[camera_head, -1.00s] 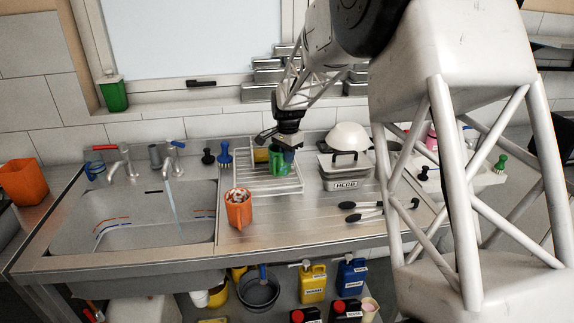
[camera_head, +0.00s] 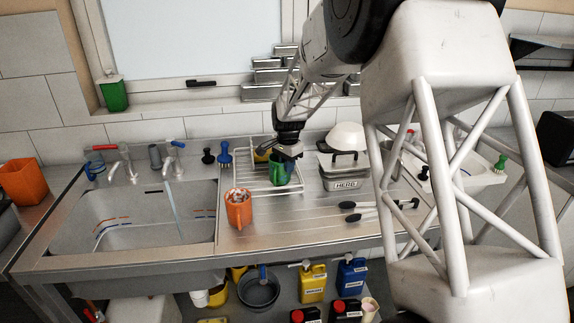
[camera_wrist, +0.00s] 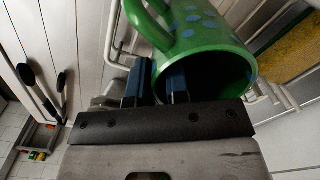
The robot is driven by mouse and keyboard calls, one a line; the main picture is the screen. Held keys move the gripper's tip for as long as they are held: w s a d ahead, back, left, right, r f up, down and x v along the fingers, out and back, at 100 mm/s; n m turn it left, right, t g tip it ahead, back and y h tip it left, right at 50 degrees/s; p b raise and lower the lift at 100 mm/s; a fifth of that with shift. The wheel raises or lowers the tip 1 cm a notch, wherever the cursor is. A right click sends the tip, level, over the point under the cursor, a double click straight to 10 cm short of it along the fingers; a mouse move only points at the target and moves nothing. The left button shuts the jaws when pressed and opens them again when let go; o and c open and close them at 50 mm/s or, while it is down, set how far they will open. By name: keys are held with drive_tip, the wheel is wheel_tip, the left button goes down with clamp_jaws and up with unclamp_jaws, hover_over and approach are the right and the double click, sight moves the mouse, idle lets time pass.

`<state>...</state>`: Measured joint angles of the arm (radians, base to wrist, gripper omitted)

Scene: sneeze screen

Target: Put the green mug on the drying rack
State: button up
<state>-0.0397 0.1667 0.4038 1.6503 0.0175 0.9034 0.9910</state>
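The green mug (camera_head: 280,173) is at the right part of the wire drying rack (camera_head: 257,187); I cannot tell whether it touches the wires. My gripper (camera_head: 285,155) is right above it. In the wrist view the mug (camera_wrist: 212,48) is green with blue dots, tilted in the picture, with its handle towards the upper left. The exact contact is partly hidden by the fingers.
A grey box marked HERB (camera_head: 346,184) is close on the right. A yellow sponge (camera_wrist: 296,52) lies by the rack's back. The sink (camera_head: 130,225) is left.

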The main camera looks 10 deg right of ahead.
drive_tip(key=o, duration=0.3)
drive_tip(key=shift+o, duration=0.2)
drive_tip(key=shift+r, duration=0.15)
wheel_tip(320, 180, up, 12)
drive_tip(key=shift+s, duration=0.15)
idle(0.4)
drive_tip(key=shift+d, duration=0.1)
idle(0.4)
